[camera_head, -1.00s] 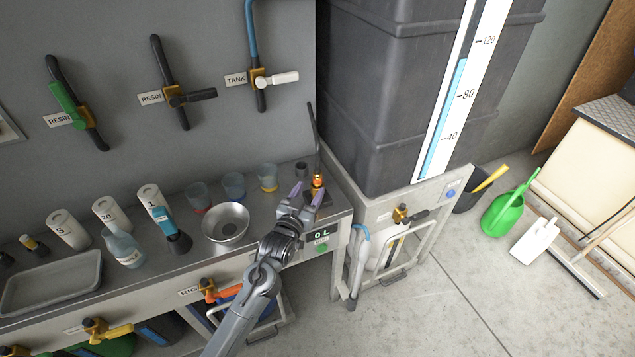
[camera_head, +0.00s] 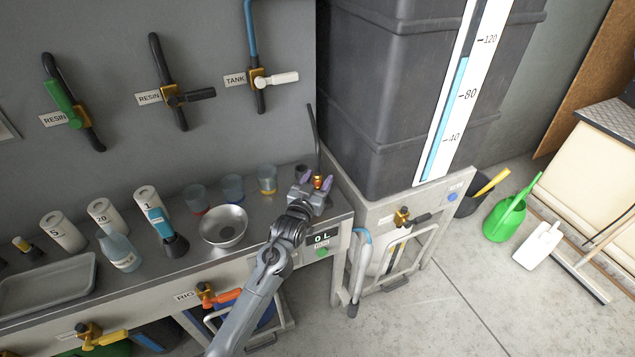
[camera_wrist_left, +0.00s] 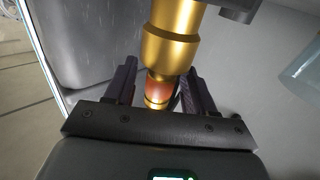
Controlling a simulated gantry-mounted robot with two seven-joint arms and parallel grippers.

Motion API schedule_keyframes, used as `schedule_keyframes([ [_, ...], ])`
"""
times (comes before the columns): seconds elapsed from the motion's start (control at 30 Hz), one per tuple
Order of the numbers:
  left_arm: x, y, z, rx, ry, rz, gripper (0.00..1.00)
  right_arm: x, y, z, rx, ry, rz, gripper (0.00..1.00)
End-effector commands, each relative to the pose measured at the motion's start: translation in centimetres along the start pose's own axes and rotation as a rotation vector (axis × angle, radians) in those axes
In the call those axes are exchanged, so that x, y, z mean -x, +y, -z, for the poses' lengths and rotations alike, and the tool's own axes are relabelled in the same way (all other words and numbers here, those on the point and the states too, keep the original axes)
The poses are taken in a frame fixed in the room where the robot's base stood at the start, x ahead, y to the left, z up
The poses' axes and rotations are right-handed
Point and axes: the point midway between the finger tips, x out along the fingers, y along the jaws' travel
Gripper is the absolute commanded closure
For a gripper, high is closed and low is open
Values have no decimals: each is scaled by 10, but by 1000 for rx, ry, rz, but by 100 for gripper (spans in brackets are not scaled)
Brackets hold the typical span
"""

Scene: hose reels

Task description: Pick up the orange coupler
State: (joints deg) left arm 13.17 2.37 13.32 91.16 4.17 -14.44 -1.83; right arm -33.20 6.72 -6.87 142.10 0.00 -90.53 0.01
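The orange coupler (camera_head: 318,182) is a small orange and brass piece at the right end of the metal bench, below a thin dark upright hose. My left gripper (camera_head: 316,179) is at the coupler with its purple fingers on either side of it. In the left wrist view the coupler (camera_wrist_left: 160,92) shows as an orange band under a larger brass fitting (camera_wrist_left: 175,32). It lies between the fingers of my open left gripper (camera_wrist_left: 163,85), with gaps that look narrow. My right gripper is in neither view.
Several cups stand behind and left of the gripper, the nearest a clear cup (camera_head: 267,180) with an orange base. A steel bowl (camera_head: 223,226) sits left of my arm. A dark tank (camera_head: 385,100) rises close on the right. A scale display (camera_head: 322,238) is on the bench front.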

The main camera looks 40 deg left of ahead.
Motion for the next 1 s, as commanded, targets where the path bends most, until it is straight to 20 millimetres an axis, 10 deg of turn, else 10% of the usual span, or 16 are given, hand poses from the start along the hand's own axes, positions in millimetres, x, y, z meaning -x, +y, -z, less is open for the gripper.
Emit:
schedule_keyframes([
  [0.33,0,0,0,0,0,0,100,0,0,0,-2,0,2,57],
  [1.0,0,0,33,1,4,1,100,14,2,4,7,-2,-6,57],
])
